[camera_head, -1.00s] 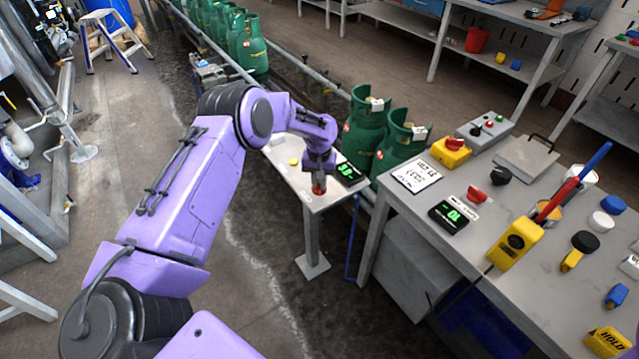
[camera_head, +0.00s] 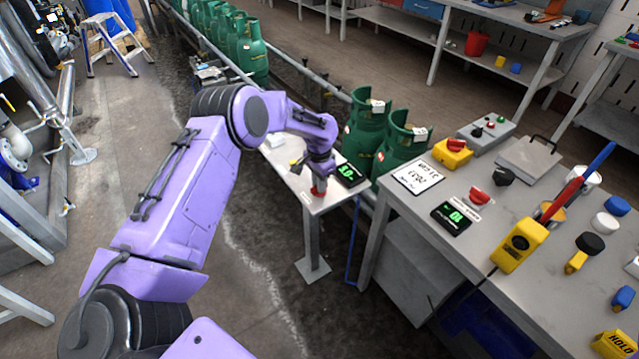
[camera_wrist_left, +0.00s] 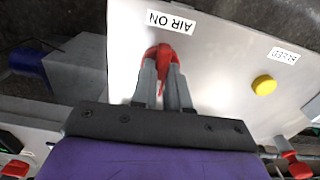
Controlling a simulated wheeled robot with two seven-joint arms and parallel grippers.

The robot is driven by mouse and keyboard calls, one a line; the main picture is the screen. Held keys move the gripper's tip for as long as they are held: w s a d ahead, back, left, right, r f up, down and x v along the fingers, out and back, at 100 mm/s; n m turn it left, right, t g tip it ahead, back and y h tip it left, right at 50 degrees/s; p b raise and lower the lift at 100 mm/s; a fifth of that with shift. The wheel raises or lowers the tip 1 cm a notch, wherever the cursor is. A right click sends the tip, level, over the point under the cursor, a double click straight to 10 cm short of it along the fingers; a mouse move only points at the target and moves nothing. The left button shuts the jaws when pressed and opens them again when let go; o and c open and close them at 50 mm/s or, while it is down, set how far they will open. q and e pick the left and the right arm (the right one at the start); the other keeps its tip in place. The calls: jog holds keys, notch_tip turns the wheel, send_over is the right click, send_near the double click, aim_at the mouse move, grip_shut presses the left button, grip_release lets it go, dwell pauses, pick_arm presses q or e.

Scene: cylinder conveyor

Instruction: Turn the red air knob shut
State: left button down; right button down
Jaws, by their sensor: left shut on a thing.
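The red air knob (camera_head: 319,189) sits on the small grey stand in the head view. In the left wrist view the red knob (camera_wrist_left: 160,50) shows just beyond the fingertips, beside a white label reading "AIR ON" (camera_wrist_left: 171,21). My left gripper (camera_head: 318,184) comes down on the knob from above. In the wrist view its two grey fingers (camera_wrist_left: 163,78) are close together with part of the knob between them. The fingers hide part of the knob. My right gripper is in neither view.
A yellow button (camera_wrist_left: 264,85) and a second label (camera_wrist_left: 284,56) share the stand's top. A green-digit display (camera_head: 348,174) lies right of the gripper. Green cylinders (camera_head: 366,128) stand behind. The table at right holds another red knob (camera_head: 475,194) and a yellow device (camera_head: 519,245).

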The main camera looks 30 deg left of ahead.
pick_arm(q)
jog(key=shift+m, duration=0.3)
dwell(0.4)
jog(key=c, duration=1.1)
grip_release()
notch_tip(320, 180, up, 10)
jog(key=shift+r+b, duration=0.25)
jog(key=shift+b, duration=0.6)
